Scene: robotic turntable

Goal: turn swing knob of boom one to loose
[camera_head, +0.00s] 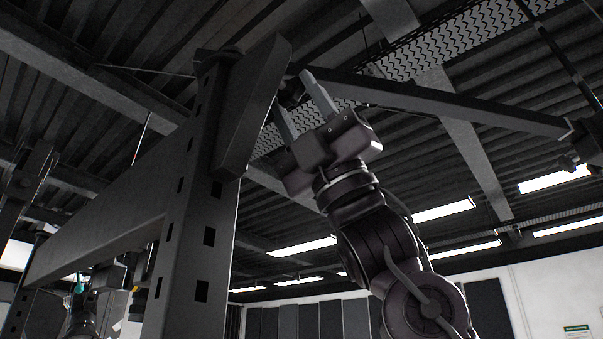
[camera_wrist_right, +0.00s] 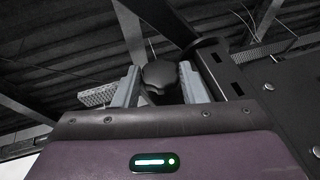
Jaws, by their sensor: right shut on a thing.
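A dark lobed knob (camera_wrist_right: 160,77) sits between the two grey fingers of my right gripper (camera_wrist_right: 160,88) in the right wrist view. In the head view the knob (camera_head: 291,92) is a small dark shape, partly hidden by the fingers. My right gripper (camera_head: 298,102) reaches up to it from below and is shut on it. The long dark boom (camera_head: 440,103) runs right from the knob's area near the top of the post. I cannot read from the knob whether it is tight or loose. My left gripper cannot be made out.
A thick perforated steel post (camera_head: 190,210) stands just left of my right gripper, with a slanted plate (camera_head: 252,105) close beside the fingers. A heavy beam (camera_head: 105,220) runs left from the post. Below and right of my right arm there is open space.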

